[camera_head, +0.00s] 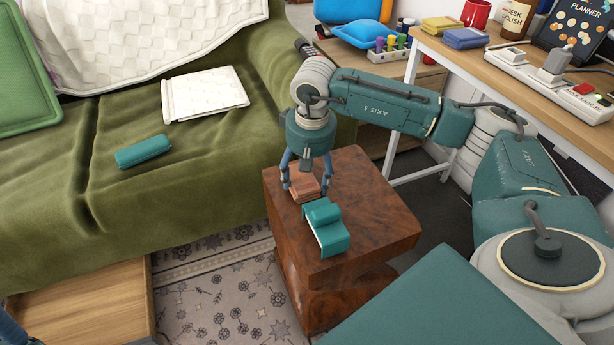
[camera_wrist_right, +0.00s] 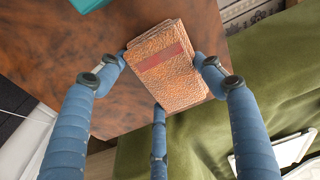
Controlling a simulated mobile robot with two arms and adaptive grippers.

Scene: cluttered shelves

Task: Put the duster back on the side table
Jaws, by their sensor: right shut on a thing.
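The duster looks like the folded, textured orange-brown block with a red band (camera_head: 305,186); it also shows in the right wrist view (camera_wrist_right: 168,72). It is at the far left part of the glossy brown side table (camera_head: 385,215), at or just over the top; I cannot tell whether it touches. My right gripper (camera_head: 306,189) points down from above and is shut on it, with blue fingers on opposite sides and a third finger below in the wrist view. Of my left gripper, only a blue piece (camera_head: 10,330) shows at the bottom left corner.
A teal and white object (camera_head: 326,228) stands on the side table near the duster. The green sofa (camera_head: 80,225) to the left bears a teal roll (camera_head: 143,152) and a white pad (camera_head: 205,93). A cluttered desk (camera_head: 545,85) stands at the right. The table's right part is clear.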

